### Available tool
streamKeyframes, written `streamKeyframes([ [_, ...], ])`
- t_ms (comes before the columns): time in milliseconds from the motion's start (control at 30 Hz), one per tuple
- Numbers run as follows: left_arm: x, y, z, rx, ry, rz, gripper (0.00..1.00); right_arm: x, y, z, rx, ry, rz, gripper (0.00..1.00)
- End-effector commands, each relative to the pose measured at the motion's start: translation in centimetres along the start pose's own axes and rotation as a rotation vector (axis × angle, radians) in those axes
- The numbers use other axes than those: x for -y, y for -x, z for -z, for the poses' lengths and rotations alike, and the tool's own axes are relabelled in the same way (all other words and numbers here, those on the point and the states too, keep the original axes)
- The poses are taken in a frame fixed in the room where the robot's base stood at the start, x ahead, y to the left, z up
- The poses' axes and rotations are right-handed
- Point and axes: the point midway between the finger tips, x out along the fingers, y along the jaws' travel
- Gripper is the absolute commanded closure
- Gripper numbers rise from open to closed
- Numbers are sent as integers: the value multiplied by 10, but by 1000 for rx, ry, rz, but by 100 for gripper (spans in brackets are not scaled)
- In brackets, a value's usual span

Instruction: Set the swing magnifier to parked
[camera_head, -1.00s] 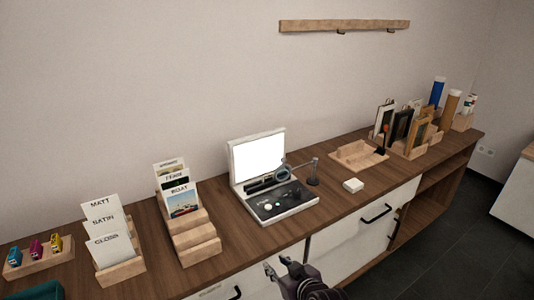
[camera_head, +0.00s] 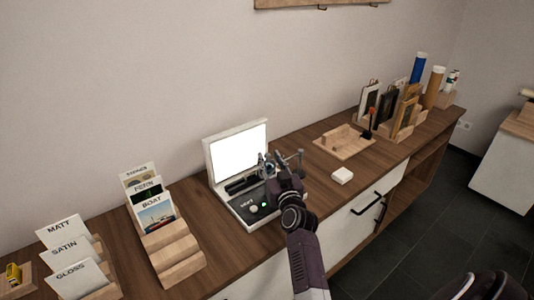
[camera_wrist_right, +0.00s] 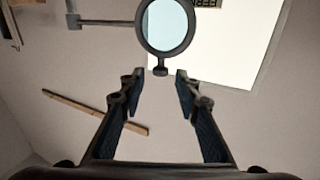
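The swing magnifier is a round lens in a dark ring (camera_wrist_right: 165,24) on a thin arm reaching left to a post, with a small knob under the ring. In the head view my right gripper (camera_head: 268,163) is over the light-panel case (camera_head: 212,158). My left gripper is not in view.
A stepped wooden card holder (camera_head: 176,254) stands to the left. Frames and tubes stand in racks at the far right.

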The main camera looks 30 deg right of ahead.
Motion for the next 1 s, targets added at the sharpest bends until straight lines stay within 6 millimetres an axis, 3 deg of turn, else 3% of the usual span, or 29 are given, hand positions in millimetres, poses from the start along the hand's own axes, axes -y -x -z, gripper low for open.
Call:
streamKeyframes([
  [67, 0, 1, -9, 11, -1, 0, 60, 0, -12, 1, -1, 0, 0, 70],
  [167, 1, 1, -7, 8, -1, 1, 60, 0, -21, 0, 0, 0, 1, 70],
  [400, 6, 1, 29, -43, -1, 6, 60, 0, -29, 0, 1, 0, 1, 70],
  [567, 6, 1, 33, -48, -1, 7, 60, 0, -29, 0, 1, 1, 1, 70],
  [833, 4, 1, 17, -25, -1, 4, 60, 0, -29, 0, 1, 1, 1, 98],
  [1000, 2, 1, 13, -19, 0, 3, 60, 0, -29, 0, 1, 1, 1, 100],
])
